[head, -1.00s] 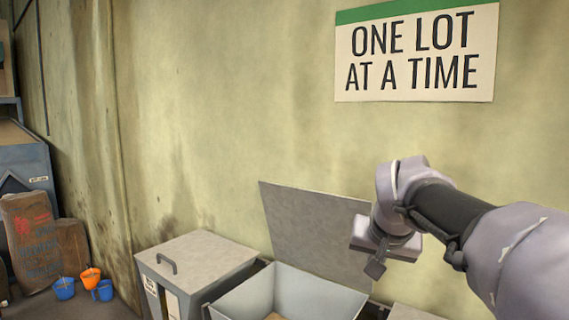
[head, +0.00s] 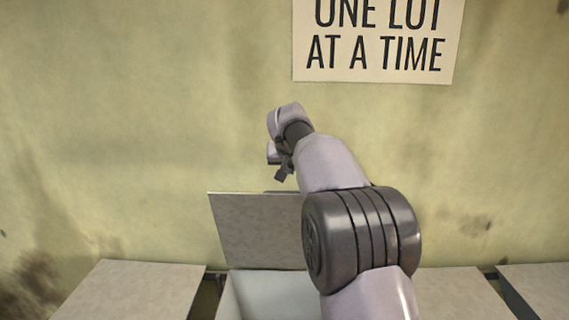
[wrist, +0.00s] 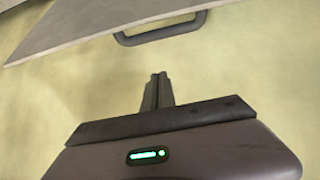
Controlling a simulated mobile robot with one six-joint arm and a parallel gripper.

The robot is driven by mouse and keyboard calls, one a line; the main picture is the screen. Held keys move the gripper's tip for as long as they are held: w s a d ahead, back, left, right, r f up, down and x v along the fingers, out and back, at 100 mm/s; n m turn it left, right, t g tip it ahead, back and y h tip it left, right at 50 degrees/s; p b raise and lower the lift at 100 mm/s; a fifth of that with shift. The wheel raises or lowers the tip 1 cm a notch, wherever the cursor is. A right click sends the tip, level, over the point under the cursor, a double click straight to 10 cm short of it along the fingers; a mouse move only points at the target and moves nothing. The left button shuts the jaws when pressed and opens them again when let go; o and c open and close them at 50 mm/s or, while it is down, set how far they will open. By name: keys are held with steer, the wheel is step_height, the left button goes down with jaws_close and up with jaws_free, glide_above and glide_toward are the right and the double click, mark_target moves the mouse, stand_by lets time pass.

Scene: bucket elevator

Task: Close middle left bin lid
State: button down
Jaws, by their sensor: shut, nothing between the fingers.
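The grey bin lid (head: 258,232) stands raised, almost upright, at the back of an open pale grey bin (head: 262,296) in the head view. My gripper (head: 281,176) is above the lid's top edge, near the wall, apart from the lid as far as I can tell. In the wrist view the two fingers of my gripper (wrist: 158,90) are together and empty. The lid (wrist: 85,20) fills the top left there, with its dark handle (wrist: 162,29) just beyond the fingertips. My arm hides the right part of the lid and bin in the head view.
Closed bin lids flank the open bin: one at the left (head: 130,290), one at the right (head: 462,294) and another at the far right (head: 545,288). The wall behind carries a "One lot at a time" sign (head: 378,40).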

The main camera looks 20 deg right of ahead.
steer(key=f, duration=0.2)
steer(key=a+f, duration=0.1)
steer(key=f, duration=0.2)
steer(key=shift+w+d+f, duration=0.1)
steer(key=shift+w+f, duration=0.05)
